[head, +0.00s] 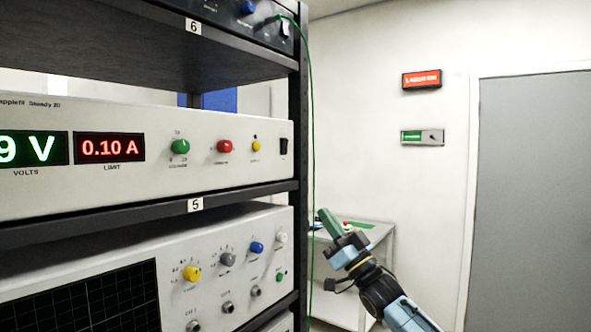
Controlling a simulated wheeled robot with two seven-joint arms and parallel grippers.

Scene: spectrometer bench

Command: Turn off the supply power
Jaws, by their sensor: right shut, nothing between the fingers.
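The power supply (212,178) is a white-fronted unit on the middle shelf. Its left side is cut off by the picture edge. Its green display (33,148) ends in "9 V" and its red display (109,147) reads 0.10 A, so it is lit. A small black switch (284,146) sits at the right end of its front, past green, red and yellow knobs. My right gripper (324,215) is shut and empty. It appears to the right of the rack post and below the switch, apart from the supply. My left gripper is out of view.
A black rack post (300,170) stands just right of the supply, with a thin green cable hanging beside it. Below is an instrument (215,255) with knobs and a dark screen. A small table (378,236) and a grey door (532,190) are behind.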

